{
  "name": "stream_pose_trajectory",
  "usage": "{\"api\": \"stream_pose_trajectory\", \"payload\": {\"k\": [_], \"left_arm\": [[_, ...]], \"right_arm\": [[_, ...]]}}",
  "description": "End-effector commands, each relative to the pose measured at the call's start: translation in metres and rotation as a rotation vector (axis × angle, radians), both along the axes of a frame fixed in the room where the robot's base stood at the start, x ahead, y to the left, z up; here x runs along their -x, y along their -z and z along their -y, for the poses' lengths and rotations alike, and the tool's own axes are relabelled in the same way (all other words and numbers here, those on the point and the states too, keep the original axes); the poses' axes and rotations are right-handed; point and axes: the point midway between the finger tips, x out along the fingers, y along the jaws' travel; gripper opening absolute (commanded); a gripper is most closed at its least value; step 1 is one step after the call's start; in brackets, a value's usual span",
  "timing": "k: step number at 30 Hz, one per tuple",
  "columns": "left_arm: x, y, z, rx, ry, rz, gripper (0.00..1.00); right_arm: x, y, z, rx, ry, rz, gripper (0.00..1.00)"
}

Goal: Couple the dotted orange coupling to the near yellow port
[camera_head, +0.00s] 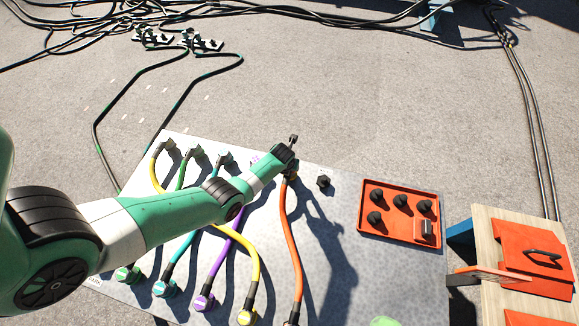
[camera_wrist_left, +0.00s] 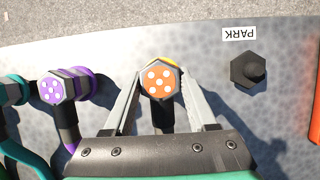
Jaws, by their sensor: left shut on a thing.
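The orange coupling with white dots (camera_wrist_left: 159,78) is between the fingers of my left gripper (camera_wrist_left: 160,95) in the left wrist view. The fingers are shut on it, one on each side. A sliver of yellow (camera_wrist_left: 171,62) shows right behind it; whether the coupling is seated there I cannot tell. In the head view my left gripper (camera_head: 291,165) is at the panel's far edge, and the orange cable (camera_head: 291,225) runs from it toward the near edge. A yellow-ended fitting (camera_head: 246,317) sits at the near edge. My right gripper is not in view.
A purple dotted coupling (camera_wrist_left: 53,90) stands left of my gripper. A black post (camera_wrist_left: 248,70) by the PARK label (camera_wrist_left: 238,32) stands right. Several cables cross the panel (camera_head: 335,270). A red tray (camera_head: 369,225) with black caps and a wooden bench (camera_head: 486,226) are right.

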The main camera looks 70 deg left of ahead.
Motion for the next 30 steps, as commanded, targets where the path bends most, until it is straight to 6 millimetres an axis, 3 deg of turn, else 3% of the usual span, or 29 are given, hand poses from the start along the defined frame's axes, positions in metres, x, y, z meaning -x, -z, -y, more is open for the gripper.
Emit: {"api": "stream_pose_trajectory", "payload": {"k": [26,27,30], "left_arm": [[-0.001,0.009,0.0,-0.002,0.0,0.003,0.0],[-0.001,0.009,0.0,-0.002,0.0,0.003,0.59],[-0.001,0.008,0.0,-0.002,0.0,0.003,0.77]], "right_arm": [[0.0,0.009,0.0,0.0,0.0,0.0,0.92],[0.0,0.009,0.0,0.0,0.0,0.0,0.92],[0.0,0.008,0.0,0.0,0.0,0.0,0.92]]}}
